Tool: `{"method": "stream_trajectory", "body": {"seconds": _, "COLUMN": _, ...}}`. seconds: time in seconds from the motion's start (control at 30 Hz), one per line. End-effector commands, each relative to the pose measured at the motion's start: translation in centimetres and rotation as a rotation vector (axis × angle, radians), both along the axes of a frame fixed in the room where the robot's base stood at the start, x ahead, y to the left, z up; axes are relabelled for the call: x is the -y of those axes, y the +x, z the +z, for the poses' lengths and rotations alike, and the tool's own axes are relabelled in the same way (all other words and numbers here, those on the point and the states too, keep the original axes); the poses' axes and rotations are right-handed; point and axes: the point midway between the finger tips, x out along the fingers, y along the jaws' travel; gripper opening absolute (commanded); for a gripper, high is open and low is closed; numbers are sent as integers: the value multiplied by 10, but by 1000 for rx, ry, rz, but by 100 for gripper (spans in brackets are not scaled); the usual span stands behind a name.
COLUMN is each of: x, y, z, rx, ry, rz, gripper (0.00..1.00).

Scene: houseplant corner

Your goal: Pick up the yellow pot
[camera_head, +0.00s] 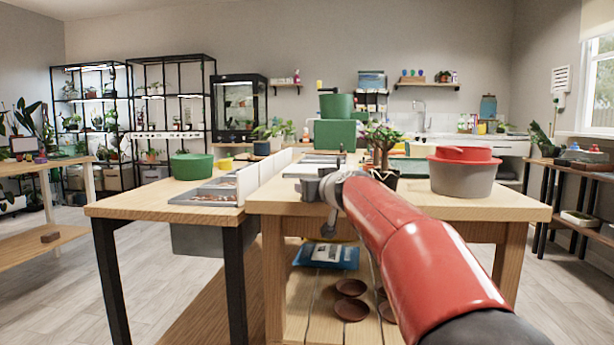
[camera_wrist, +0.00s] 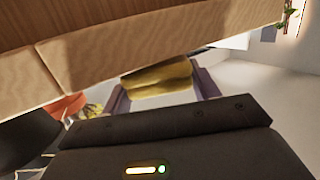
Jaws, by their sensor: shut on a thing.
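In the wrist view a yellow object (camera_wrist: 157,78), which looks like the yellow pot, sits between the two fingers of my gripper (camera_wrist: 163,92). The fingers are shut on it, one at each side. Only part of its yellow surface shows, and its rim and base cannot be made out. The held pot cannot be clearly told there.
The wooden table (camera_head: 480,208) bears a grey pot with a red top (camera_head: 463,176) and a small bonsai (camera_head: 383,145). A green pot (camera_head: 191,167) and a divided tray (camera_head: 205,196) are at left. Below lie a blue bag (camera_head: 327,256) and brown saucers (camera_head: 351,308). Wood is close in the wrist view.

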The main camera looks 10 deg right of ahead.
Motion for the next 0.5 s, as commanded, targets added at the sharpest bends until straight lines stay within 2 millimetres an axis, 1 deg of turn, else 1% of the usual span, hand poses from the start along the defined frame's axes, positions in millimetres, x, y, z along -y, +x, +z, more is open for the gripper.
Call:
{"method": "stream_trajectory", "body": {"seconds": 0.03, "x": -3, "y": 13, "z": 3, "rx": -2, "ry": 0, "rz": 2, "gripper": 39}}
{"method": "stream_trajectory", "body": {"seconds": 0.1, "x": -4, "y": 25, "z": 3, "rx": -1, "ry": 0, "rz": 1, "gripper": 39}}
{"method": "stream_trajectory", "body": {"seconds": 0.37, "x": -7, "y": 49, "z": 2, "rx": -1, "ry": 0, "rz": 1, "gripper": 38}}
{"method": "stream_trajectory", "body": {"seconds": 0.5, "x": -11, "y": 73, "z": 3, "rx": -2, "ry": -1, "rz": 1, "gripper": 38}}
